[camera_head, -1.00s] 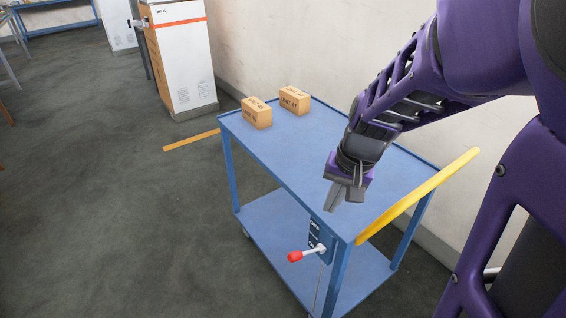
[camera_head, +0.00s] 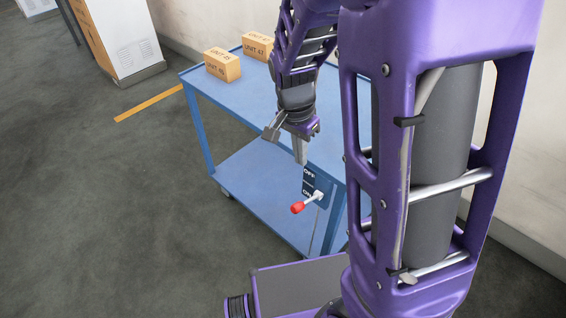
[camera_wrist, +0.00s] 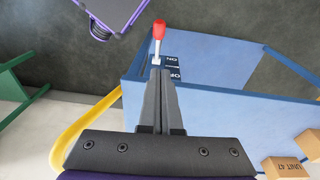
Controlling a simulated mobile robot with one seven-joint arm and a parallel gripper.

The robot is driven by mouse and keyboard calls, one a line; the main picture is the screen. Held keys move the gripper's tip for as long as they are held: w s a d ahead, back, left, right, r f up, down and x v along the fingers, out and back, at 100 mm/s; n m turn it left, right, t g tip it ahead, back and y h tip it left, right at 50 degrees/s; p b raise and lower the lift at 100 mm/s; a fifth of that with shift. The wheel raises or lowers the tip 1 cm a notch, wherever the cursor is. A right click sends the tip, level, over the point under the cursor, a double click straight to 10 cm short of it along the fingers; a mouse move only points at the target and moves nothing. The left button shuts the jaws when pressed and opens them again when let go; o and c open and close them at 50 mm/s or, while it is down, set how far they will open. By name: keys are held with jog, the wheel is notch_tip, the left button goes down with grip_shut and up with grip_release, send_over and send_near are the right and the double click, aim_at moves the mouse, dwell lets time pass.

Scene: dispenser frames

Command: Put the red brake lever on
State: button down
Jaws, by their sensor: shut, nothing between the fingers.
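The brake lever has a red knob (camera_head: 297,208) on a short pale shaft. It sticks out from a dark blue plate (camera_head: 325,187) on the near end of the blue cart. The plate reads OFF at the top and ON lower down; the shaft's foot is beside the ON word. In the wrist view the red knob (camera_wrist: 159,29) lies beyond my fingertips, beside the ON label. My gripper (camera_head: 301,160) is shut and empty. Its fingers point down just above the plate, apart from the knob. In the wrist view my gripper (camera_wrist: 159,73) overlaps the plate's edge; contact cannot be told.
The blue cart (camera_head: 215,100) carries two cardboard boxes, one (camera_head: 222,66) in front of the other (camera_head: 257,46), at its far end. A yellow handle (camera_wrist: 87,133) runs along the cart's near end. A white cabinet (camera_head: 125,45) stands behind.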

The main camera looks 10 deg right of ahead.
jog(key=shift+w+a+f, duration=0.1)
jog(key=shift+f, duration=0.05)
dwell(0.3)
jog(key=b, duration=0.3)
send_near(307, 202)
jog(key=f, duration=0.1)
jog(key=a+f, duration=0.1)
jog(key=f, duration=0.1)
jog(key=shift+a, duration=0.2)
jog(key=shift+s+a+f, duration=0.2)
jog(key=shift+s+f, duration=0.2)
jog(key=shift+f, duration=0.15)
jog(key=shift+a+f, duration=0.1)
